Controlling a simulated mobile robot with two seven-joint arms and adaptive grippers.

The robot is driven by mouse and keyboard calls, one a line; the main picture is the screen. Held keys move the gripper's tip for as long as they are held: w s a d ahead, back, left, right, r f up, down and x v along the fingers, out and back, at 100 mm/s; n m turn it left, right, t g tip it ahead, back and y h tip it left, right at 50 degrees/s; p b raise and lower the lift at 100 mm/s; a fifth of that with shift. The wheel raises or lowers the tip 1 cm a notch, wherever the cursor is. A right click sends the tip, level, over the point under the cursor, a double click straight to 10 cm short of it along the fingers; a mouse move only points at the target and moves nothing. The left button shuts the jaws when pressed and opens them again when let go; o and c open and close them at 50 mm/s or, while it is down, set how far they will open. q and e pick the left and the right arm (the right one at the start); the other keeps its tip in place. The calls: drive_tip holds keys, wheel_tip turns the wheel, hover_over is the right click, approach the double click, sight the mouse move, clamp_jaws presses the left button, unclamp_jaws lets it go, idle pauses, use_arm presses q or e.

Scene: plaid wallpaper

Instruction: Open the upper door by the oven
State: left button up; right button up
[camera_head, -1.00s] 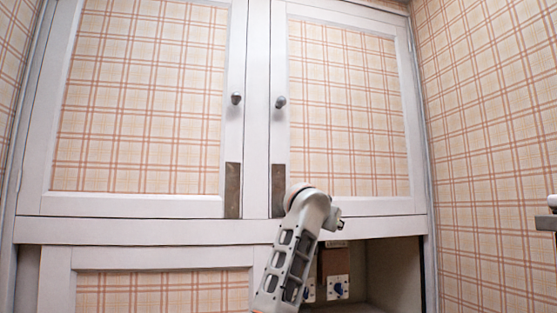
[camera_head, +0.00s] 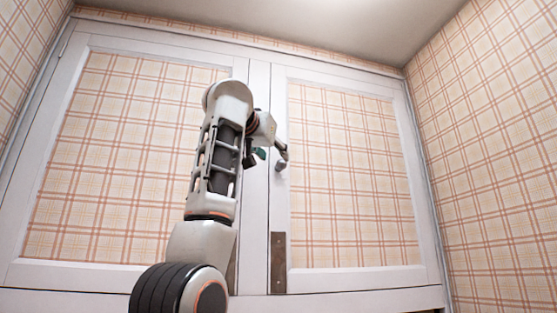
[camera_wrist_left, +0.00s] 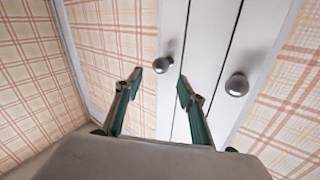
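Two white-framed upper doors with plaid panels, the left door (camera_head: 110,160) and the right door (camera_head: 350,180), are closed side by side. The right door's round metal knob (camera_head: 281,165) is by its inner edge. My left gripper (camera_head: 278,152) is raised at this knob. In the left wrist view, which looks upside down, my left gripper (camera_wrist_left: 160,78) is open, and the right door's knob (camera_wrist_left: 162,64) shows between its fingertips, apart from both. The left door's knob (camera_wrist_left: 237,84) is outside the fingers; my arm hides it in the head view. My right gripper is out of view.
A plaid wall (camera_head: 485,150) stands close on the right, and the ceiling (camera_head: 290,25) is just above the doors. A metal plate (camera_head: 278,262) is on the frame at the right door's lower inner edge. The oven is not in view.

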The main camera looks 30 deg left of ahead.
sight(280, 162)
use_arm(q)
drive_tip(key=p+x, duration=0.1)
drive_tip(key=x, duration=0.2)
drive_tip(key=shift+a+r, duration=0.1)
drive_tip(key=shift+p+x, duration=0.8)
drive_tip(key=shift+x, duration=0.45)
drive_tip(key=shift+w, duration=0.2)
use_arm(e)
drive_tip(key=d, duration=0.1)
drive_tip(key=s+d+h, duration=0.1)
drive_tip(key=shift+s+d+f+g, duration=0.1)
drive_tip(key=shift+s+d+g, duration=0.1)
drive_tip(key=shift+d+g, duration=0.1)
use_arm(q)
clamp_jaws()
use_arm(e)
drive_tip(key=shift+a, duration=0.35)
